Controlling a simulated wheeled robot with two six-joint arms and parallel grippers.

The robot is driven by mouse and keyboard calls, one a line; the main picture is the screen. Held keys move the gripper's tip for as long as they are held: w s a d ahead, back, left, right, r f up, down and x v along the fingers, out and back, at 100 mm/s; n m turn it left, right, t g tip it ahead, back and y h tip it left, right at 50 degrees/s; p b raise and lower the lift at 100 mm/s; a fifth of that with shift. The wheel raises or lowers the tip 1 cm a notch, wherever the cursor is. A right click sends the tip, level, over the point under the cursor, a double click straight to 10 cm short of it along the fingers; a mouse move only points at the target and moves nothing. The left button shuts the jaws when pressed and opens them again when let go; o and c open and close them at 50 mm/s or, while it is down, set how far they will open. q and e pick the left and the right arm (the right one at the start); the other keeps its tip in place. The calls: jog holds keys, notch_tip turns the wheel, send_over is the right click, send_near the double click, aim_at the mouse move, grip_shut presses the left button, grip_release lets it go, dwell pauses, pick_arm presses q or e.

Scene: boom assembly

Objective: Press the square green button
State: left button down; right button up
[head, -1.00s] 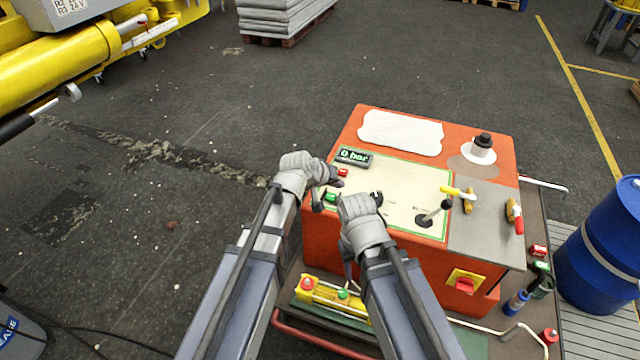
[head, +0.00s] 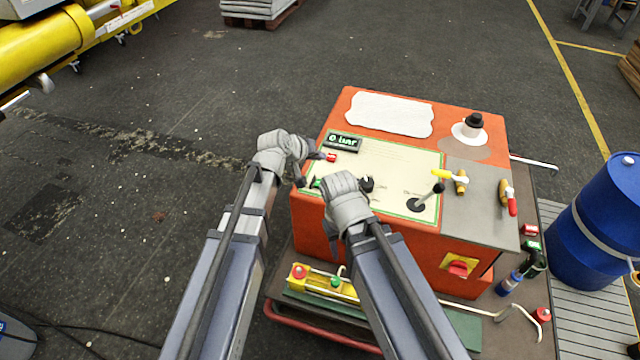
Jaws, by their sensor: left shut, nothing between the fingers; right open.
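The green button (head: 316,183) sits at the left edge of the cream panel on the orange console (head: 313,222). It is small and partly covered by my grippers, so its shape is hard to tell. A red button (head: 331,157) is just above it. My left gripper (head: 309,167) is shut and empty, its dark fingers over the panel's left edge beside the two buttons. I cannot tell if it touches either. My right gripper (head: 365,184) is open, over the panel right of the green button and below the display (head: 343,142).
A yellow box with red and green buttons (head: 317,282) lies on the lower shelf. A blue barrel (head: 600,225) stands at right.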

aim_at(318, 185)
pick_arm(q)
notch_tip(318, 185, down, 8)
jog(key=b, duration=0.7)
jog(key=shift+f+b, duration=0.1)
jog(key=shift+b, duration=0.25)
dwell(1.3)
jog(key=shift+f+b, duration=0.4)
jog(key=shift+f+b, duration=0.5)
jog(key=shift+f, duration=0.05)
dwell(0.7)
jog(key=shift+r, duration=0.1)
jog(key=shift+r+p, duration=0.9)
jog(key=shift+p, duration=0.05)
notch_tip(318, 185, up, 5)
jog(key=p, duration=0.5)
